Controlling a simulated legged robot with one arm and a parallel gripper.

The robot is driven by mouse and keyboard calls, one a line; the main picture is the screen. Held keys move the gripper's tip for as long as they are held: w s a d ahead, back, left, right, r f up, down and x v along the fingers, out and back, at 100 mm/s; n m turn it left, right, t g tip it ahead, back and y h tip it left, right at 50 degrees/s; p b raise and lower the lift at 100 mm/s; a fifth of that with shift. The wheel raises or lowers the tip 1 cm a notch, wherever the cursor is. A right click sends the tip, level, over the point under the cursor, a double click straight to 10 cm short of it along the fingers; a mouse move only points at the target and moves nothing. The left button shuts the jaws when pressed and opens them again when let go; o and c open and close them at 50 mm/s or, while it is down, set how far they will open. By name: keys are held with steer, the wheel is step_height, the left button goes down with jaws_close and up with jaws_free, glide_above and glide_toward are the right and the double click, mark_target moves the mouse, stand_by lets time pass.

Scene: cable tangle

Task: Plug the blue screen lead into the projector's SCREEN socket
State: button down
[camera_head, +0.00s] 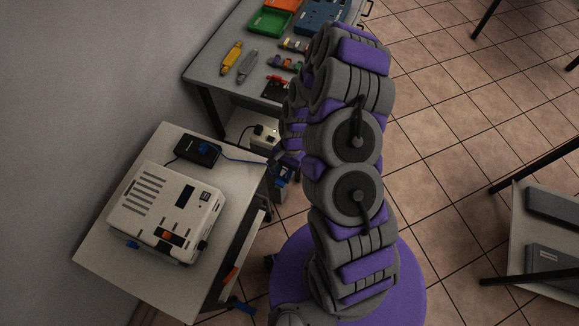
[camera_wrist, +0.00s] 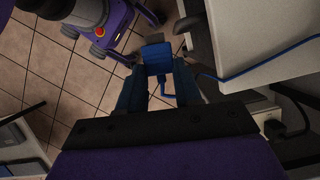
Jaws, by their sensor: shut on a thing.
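The white projector (camera_head: 165,213) sits on the small pale table (camera_head: 105,238) at left. Its front face has an orange-and-black patch and a small blue part; I cannot make out which socket is SCREEN. A black box (camera_head: 198,150) lies behind the projector, and the blue lead (camera_head: 232,159) runs from it over the table's right edge. My gripper (camera_head: 281,177) is beyond that edge, beside the table. In the wrist view, my gripper (camera_wrist: 157,78) is shut on the blue plug (camera_wrist: 156,57), and the blue lead (camera_wrist: 245,78) also runs along the table edge.
A grey workbench (camera_head: 213,78) behind holds green, orange and blue trays and several small coloured connectors. A white power strip (camera_head: 263,138) with a black plug lies low between the tables. Tiled floor (camera_head: 440,110) is open on the right.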

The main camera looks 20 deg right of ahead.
steer(key=shift+s+a+r+m+t+p, duration=0.25)
steer(key=shift+s+a+m+t+p, duration=1)
steer(key=shift+a+m+p, duration=1.5)
steer(key=shift+s+a+r+m+t+p, duration=0.3)
steer(key=shift+s+a+m+t+p, duration=0.45)
steer(key=shift+s+a+m+p, duration=1.85)
steer(key=shift+s+a+r+m+t+p, duration=0.25)
steer(key=shift+s+a+m+t+p, duration=0.55)
steer(key=shift+a+m+p, duration=2)
steer(key=shift+w+a+m+b, duration=0.2)
steer(key=shift+a+b, duration=0.55)
steer(key=shift+a, duration=0.5)
steer(key=shift+r+b, duration=0.15)
steer(key=shift+b, duration=0.65)
steer(key=shift+w+a+b, duration=0.65)
steer(key=shift+a+b, duration=0.15)
steer(key=shift+b, duration=0.3)
steer(key=c, duration=0.7)
jaws_free()
